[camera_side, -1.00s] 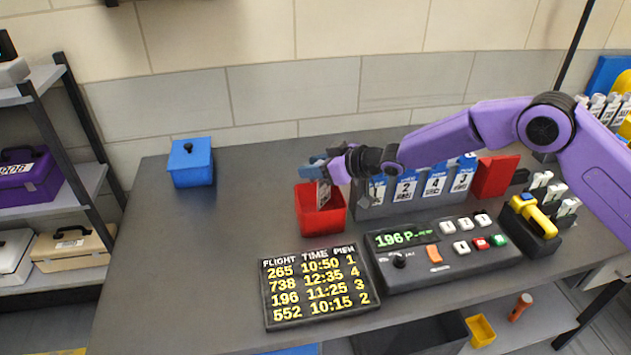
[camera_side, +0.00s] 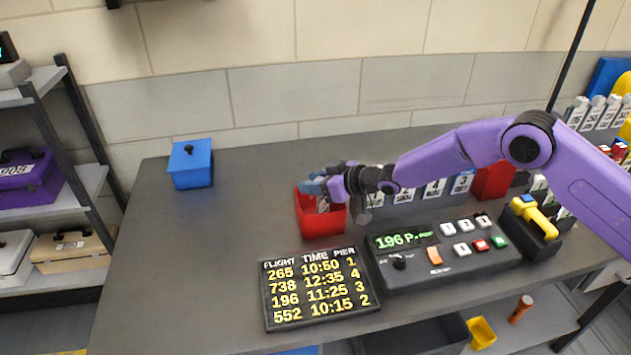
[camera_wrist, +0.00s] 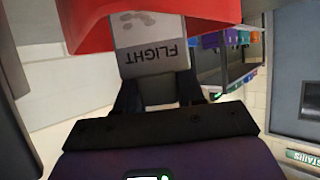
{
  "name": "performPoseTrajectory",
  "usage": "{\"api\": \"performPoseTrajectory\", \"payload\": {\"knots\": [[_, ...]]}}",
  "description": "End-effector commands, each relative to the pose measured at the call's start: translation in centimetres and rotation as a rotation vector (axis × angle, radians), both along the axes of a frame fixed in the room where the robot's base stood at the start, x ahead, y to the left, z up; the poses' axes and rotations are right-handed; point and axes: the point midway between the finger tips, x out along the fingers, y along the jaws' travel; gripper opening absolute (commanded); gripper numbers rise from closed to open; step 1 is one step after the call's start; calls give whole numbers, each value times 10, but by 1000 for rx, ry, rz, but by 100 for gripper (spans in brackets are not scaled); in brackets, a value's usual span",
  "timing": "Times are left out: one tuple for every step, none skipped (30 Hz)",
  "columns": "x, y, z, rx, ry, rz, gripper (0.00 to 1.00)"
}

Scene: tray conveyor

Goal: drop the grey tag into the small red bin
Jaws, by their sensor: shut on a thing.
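The small red bin (camera_side: 321,222) stands on the dark counter, left of the console. My gripper (camera_side: 318,188) is right over the bin's opening, with its fingers low at the rim. It is shut on the grey tag, whose lower part shows inside the bin mouth in the side view (camera_side: 323,204). In the wrist view the tag (camera_wrist: 150,52) fills the space between the fingers and bears the word FLIGHT. The red bin's wall (camera_wrist: 90,25) also shows there, around the tag's far end. Whether the tag touches the bin floor is hidden.
The console (camera_side: 440,250) with buttons and the flight board (camera_side: 318,288) lie in front. A card rack (camera_side: 410,195) and a red block (camera_side: 492,181) stand right of the bin. A blue lidded box (camera_side: 191,165) is at left. The counter between is clear.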

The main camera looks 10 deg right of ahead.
Motion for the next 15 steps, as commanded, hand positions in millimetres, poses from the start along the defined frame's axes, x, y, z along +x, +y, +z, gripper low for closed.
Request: {"api": "performPoseTrajectory", "payload": {"knots": [[0, -3, -6, -5, 12, -6, 2], [-1, -4, -6, -6, 12, -7, 2], [-1, -4, -7, -7, 14, -7, 45], [-1, -4, -7, -7, 15, -7, 54], [-1, -4, -8, -8, 16, -7, 64], [-1, -5, -8, -8, 17, -8, 64], [-1, -5, -9, -9, 18, -8, 64], [-1, -5, -9, -10, 18, -8, 64], [-1, -5, -9, -10, 20, -9, 64], [-1, -5, -10, -11, 20, -9, 64], [-1, -6, -10, -10, 21, -9, 64], [-1, -6, -11, -11, 22, -9, 64], [-1, -6, -11, -12, 22, -10, 64], [-1, -6, -10, -12, 23, -11, 64], [-1, -6, -9, -12, 23, -11, 64]]}}
